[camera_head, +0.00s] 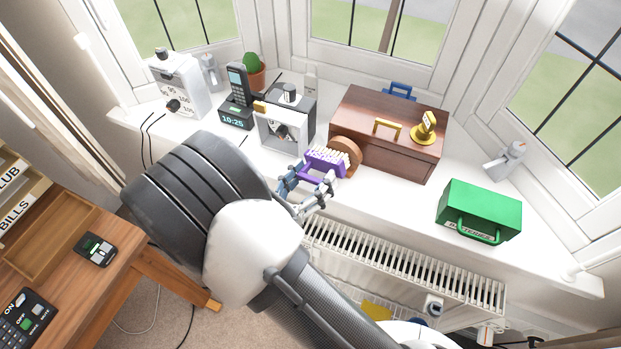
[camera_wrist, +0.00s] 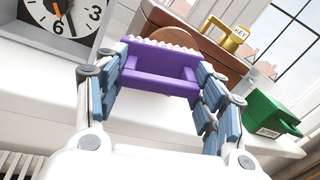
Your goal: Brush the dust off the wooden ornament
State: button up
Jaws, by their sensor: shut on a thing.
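A purple brush (camera_head: 322,160) with pale bristles is held between the fingers of my gripper (camera_head: 308,184). In the wrist view the purple brush (camera_wrist: 158,75) spans the gap between my blue finger pads (camera_wrist: 160,92), bristles pointing away from me. The wooden ornament (camera_head: 346,148) looks like a round brown disc standing on the white sill in front of the wooden box. In the wrist view the ornament (camera_wrist: 190,36) shows just beyond the bristles, its lower part hidden by the brush. I cannot tell whether the bristles touch it. No dust can be made out.
The wooden box (camera_head: 372,108) with a brass key-tagged object (camera_head: 425,127) stands behind. A clock (camera_head: 281,135) is to the left, also a phone (camera_head: 238,85) and a cactus (camera_head: 254,72). A green case (camera_head: 479,211) sits right. A radiator (camera_head: 405,265) is below the sill.

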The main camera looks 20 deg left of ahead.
aim_at(337, 175)
jog(key=shift+w+d, duration=0.2)
jog(key=shift+w, duration=0.45)
jog(key=shift+s+d+p, duration=0.2)
jog(key=shift+s+d, duration=0.05)
jog(key=shift+d, duration=0.75)
jog(key=shift+s+d+p, duration=0.2)
jog(key=shift+s+d, duration=0.05)
jog(key=shift+d, duration=0.7)
jog(key=shift+w+a, duration=0.25)
jog(key=shift+a, duration=0.4)
jog(key=shift+w+a, duration=0.2)
jog(key=shift+a, duration=0.4)
jog(key=shift+w+a, duration=0.25)
jog(key=shift+a, duration=0.4)
jog(key=shift+c, duration=0.4)
jog(key=shift+s, duration=0.1)
jog(key=shift+v, duration=2.9)
jog(key=shift+r, duration=0.1)
